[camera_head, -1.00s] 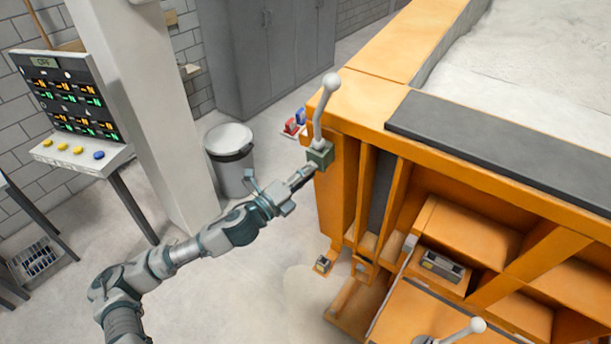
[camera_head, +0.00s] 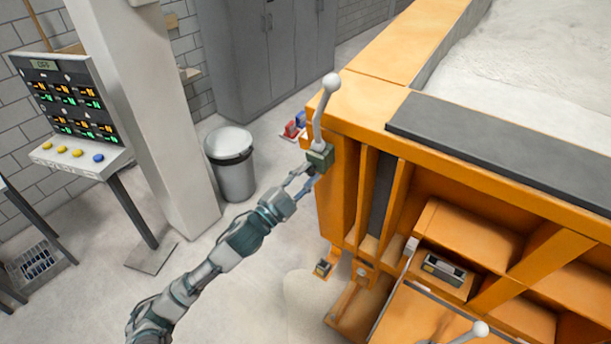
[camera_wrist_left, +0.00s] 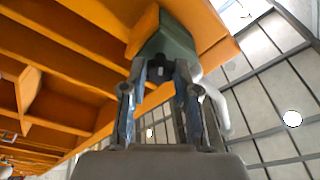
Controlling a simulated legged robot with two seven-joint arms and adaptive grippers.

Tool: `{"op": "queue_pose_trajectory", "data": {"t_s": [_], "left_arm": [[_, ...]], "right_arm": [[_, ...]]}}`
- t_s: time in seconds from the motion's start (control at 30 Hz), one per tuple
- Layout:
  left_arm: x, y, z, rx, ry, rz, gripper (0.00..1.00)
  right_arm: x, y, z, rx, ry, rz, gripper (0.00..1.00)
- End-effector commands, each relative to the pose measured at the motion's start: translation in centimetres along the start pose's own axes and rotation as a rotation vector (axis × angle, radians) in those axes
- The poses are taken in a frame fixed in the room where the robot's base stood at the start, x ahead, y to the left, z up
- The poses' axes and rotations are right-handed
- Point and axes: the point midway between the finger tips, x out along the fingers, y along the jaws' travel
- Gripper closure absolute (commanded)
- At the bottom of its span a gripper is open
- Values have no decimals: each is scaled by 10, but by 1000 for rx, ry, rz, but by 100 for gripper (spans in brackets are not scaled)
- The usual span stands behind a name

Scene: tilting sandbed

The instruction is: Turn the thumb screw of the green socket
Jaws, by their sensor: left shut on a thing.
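The green socket (camera_head: 320,157) is fixed at the near left corner of the orange sandbed frame. A grey lever (camera_head: 317,128) with a white ball on top stands up out of it. My left gripper (camera_head: 307,178) reaches it from the lower left. In the left wrist view, the socket (camera_wrist_left: 172,38) is straight ahead, and my fingertips (camera_wrist_left: 160,72) are closed on the dark thumb screw (camera_wrist_left: 159,68) just below it. The fingers hide much of the screw. My right gripper is not in view.
The orange sandbed (camera_head: 385,105) fills the right side. A grey bin (camera_head: 232,172) and a control panel on a stand (camera_head: 68,105) are at left. A second white-balled lever (camera_head: 480,328) shows at the bottom right. The floor around my left arm is clear.

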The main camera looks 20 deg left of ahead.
Motion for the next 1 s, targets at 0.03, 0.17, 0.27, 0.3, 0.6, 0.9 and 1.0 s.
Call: {"op": "queue_pose_trajectory", "data": {"t_s": [0.03,0.17,0.27,0.3,0.6,0.9,1.0], "left_arm": [[1,-3,0,-45,-3,-13,100],[1,-3,0,-165,-2,-34,100],[1,-3,0,-248,-1,-49,100],[1,-4,0,-279,-1,-55,100],[1,-4,-1,-460,2,-87,100],[1,-4,0,-538,3,-101,100],[1,-4,-1,-545,4,-103,100]], "right_arm": [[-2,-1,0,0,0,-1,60],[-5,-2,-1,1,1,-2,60],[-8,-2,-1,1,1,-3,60],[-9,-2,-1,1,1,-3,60],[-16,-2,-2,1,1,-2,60],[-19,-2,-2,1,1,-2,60],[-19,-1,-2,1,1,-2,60]]}}
